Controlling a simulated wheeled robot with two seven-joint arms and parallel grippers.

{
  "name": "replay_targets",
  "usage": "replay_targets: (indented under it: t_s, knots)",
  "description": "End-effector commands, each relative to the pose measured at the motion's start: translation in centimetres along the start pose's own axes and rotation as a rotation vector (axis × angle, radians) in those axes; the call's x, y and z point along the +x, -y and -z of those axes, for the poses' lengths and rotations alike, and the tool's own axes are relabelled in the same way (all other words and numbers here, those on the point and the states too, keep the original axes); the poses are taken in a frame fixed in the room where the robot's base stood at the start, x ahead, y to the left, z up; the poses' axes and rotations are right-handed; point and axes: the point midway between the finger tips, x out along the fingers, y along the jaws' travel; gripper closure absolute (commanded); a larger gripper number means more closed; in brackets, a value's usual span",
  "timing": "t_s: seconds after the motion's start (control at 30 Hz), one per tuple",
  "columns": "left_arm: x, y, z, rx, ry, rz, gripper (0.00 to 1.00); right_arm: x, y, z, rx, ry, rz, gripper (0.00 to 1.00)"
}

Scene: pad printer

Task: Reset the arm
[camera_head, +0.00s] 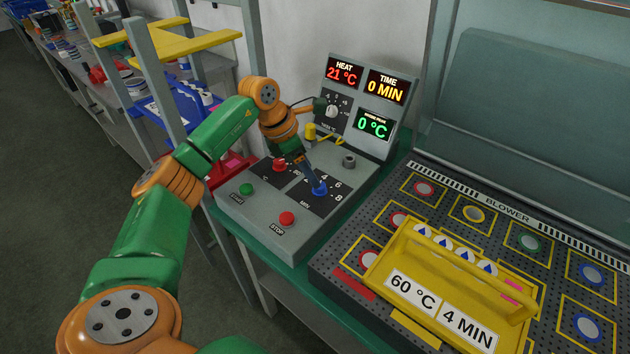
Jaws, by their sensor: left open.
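My left arm comes in from the left, and its gripper (315,181) points down at the control box (253,206). The open jaws are at the blue MIN knob (320,189), over or around it; I cannot tell whether they touch it. The red knob (280,165) is left of the gripper. The green START button (246,190) and red STOP button (287,218) are at the box's front. The displays read HEAT 21 °C (343,73), TIME 0 MIN (385,87) and 0 °C (373,124). My right gripper is out of view.
A yellow tray (410,259) labelled 60 °C, 4 MIN holds several blue-and-white pieces on the perforated BLOWER bed (346,255) at right. A dial (333,111) sits on the upright panel. Shelving with a yellow frame (190,45) stands behind my arm at left.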

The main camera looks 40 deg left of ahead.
Motion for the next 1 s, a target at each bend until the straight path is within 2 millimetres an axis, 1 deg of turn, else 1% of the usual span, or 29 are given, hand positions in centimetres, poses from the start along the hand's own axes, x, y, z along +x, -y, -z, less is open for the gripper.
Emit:
replay_targets:
  t_s: [0.1,0.17,0.57,0.63,0.67,0.7,0.83,1.0]
  knots:
    - [-1.6,0.0,0.0,0.000,0.001,0.000,0.33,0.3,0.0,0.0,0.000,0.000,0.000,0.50]
    - [-2.0,0.0,0.0,-0.001,0.001,0.000,0.33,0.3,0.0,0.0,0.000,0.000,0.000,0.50]
    - [-2.1,0.0,0.0,-0.001,0.000,0.001,0.33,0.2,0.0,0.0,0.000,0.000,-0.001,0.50]
    - [-3.0,0.0,-0.4,-0.001,0.000,0.001,0.33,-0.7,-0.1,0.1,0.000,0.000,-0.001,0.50]
    - [-3.6,0.0,-0.7,-0.001,0.000,0.001,0.33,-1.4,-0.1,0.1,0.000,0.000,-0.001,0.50]
    - [-4.8,0.0,-1.1,-0.001,0.000,0.001,0.33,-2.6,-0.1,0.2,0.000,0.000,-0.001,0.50]
    - [-7.6,0.0,-2.3,-0.001,0.000,0.001,0.33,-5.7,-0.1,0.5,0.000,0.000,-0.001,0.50]
    - [-9.6,0.0,-3.1,-0.001,0.000,0.001,0.33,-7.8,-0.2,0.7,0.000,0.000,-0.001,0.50]
